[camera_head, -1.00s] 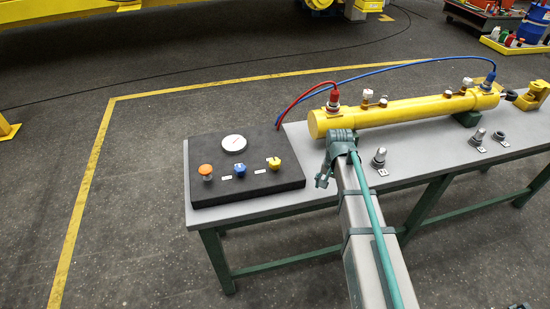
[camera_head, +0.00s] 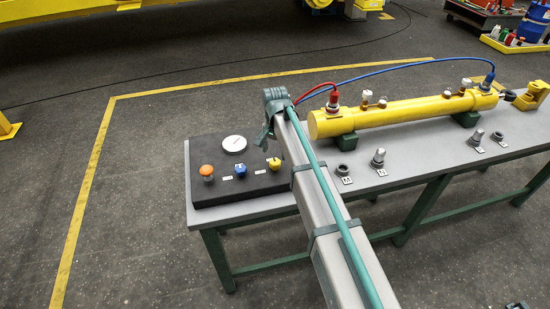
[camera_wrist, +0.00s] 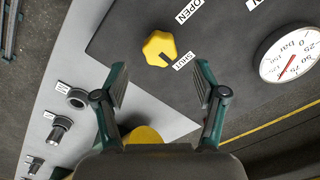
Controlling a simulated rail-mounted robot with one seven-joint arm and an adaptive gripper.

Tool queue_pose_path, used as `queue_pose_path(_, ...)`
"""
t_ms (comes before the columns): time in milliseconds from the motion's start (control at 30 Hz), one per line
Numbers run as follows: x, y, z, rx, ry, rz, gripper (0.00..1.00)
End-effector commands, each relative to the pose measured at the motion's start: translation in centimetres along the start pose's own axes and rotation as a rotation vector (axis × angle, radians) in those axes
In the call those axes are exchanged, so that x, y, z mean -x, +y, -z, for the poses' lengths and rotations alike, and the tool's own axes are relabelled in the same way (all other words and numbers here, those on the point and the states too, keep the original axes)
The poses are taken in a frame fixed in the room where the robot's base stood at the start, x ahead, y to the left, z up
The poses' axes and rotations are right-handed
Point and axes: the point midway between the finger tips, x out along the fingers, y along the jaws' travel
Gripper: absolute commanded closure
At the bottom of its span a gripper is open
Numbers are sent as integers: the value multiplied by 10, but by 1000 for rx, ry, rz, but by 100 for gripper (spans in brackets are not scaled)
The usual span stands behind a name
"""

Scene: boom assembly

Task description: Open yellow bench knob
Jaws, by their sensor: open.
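The yellow knob (camera_head: 274,163) sits on the right of the black panel (camera_head: 215,190). In the wrist view the yellow knob (camera_wrist: 160,47) lies ahead of my gripper (camera_wrist: 160,80), roughly centred between the fingers and beyond their tips. My gripper is open and empty, apart from the knob. In the head view my arm's end stands above the panel's back right edge, and the fingers are hard to make out there.
An orange knob (camera_head: 207,170) and a blue knob (camera_head: 240,170) are left of the yellow one. A white gauge (camera_head: 234,144) is behind them. A yellow cylinder (camera_head: 400,111) with red and blue hoses lies on the grey bench (camera_head: 405,165) to the right.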

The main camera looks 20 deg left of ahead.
Motion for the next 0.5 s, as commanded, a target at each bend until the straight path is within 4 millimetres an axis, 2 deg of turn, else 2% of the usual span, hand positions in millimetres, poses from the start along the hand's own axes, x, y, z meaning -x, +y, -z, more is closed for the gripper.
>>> queue_pose_path(200, -30, 0, 0, 0, -1, -1, 29)
queue_pose_path(500, -47, 0, 0, 0, 0, 0, 29)
